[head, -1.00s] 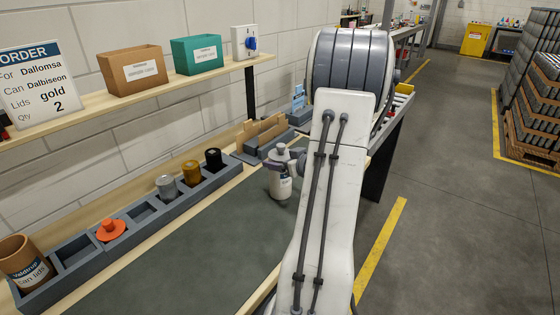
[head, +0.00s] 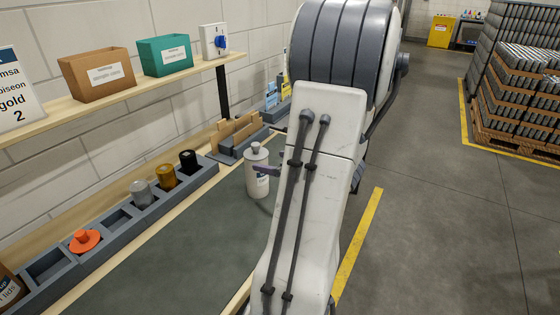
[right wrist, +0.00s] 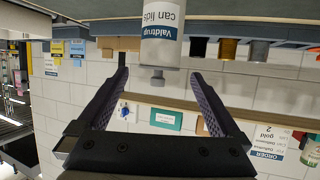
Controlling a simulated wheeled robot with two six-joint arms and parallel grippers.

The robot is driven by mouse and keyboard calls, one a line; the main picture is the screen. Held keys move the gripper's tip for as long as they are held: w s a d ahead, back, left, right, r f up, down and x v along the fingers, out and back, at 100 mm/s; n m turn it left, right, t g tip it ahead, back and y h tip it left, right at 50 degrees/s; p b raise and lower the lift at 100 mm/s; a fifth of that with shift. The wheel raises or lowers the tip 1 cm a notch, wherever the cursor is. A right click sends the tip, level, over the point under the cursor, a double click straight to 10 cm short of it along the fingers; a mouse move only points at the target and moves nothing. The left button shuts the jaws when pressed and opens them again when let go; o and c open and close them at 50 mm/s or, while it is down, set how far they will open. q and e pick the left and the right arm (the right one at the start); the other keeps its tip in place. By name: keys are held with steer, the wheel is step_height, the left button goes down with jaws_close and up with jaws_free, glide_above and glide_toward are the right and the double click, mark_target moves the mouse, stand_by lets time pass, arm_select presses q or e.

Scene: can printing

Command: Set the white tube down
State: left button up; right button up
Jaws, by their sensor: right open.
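The white tube (head: 258,178), a white cylinder with a grey knob on top, stands upright on the dark green mat (head: 190,250) in the head view. In the right wrist view the white tube (right wrist: 160,35) shows upside down, with its "Valdrup can lids" label facing the camera. My right gripper (right wrist: 158,74) is open, with its two dark fingers spread wide on either side of the tube's knob end in that view. In the head view my right arm hides most of the gripper; one finger shows beside the tube. My left gripper is not in view.
A grey rack (head: 110,240) along the wall holds an orange knobbed piece (head: 84,241) and grey, gold and black cylinders. A brown box (head: 97,75) and a teal box (head: 165,57) stand on the shelf. The mat left of the tube is clear.

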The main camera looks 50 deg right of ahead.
steer(key=shift+v, duration=1.45)
